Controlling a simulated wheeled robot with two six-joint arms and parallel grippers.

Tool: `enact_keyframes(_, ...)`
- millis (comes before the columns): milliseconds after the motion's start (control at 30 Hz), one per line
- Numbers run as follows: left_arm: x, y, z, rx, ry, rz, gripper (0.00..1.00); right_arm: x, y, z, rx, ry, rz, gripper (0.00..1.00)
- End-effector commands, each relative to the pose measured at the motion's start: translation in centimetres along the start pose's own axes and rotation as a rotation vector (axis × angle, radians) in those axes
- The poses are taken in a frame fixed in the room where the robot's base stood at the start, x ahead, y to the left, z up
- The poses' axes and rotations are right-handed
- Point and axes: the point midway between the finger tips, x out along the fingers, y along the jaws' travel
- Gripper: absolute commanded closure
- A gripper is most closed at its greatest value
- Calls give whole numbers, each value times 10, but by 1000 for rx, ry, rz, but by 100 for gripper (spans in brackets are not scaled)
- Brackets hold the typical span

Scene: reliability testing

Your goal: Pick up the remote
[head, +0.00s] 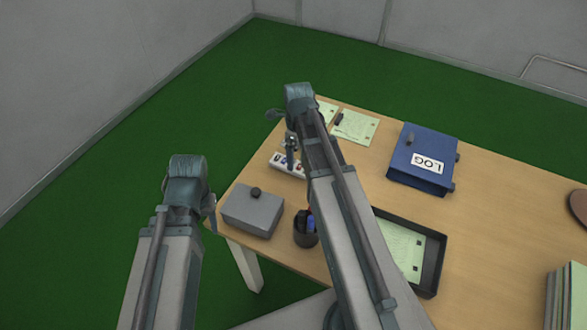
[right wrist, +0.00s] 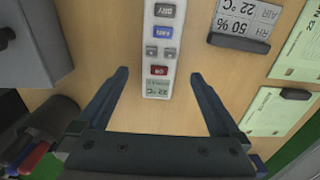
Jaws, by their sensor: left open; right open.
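The remote is a slim white handset with a small display and several coloured buttons. In the right wrist view the remote (right wrist: 158,62) lies on the table, running up the picture between my open fingers. In the head view the remote (head: 284,164) is partly hidden by my right arm. My right gripper (right wrist: 160,76) is open and empty, with its fingers on either side of the remote's display end, not touching it. In the head view my right gripper (head: 291,152) hangs over the remote. My left gripper (head: 211,208) is at the table's left edge, mostly hidden behind its wrist.
A grey box (head: 252,210) and a dark pen cup (head: 305,236) stand near the remote.

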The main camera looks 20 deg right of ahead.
Motion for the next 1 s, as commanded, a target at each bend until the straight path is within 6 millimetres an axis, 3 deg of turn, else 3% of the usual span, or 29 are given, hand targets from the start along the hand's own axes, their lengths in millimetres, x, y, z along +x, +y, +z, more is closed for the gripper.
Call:
enact_keyframes(400, 49, 5, -3, 1, 0, 0, 50, 49, 1, -9, 0, 0, 0, 0)
enact_keyframes(700, 49, 5, -3, 1, 0, 0, 50, 49, 1, -9, 0, 0, 0, 0)
enact_keyframes(1000, 49, 5, -3, 1, 0, 0, 50, 49, 1, -9, 0, 0, 0, 52)
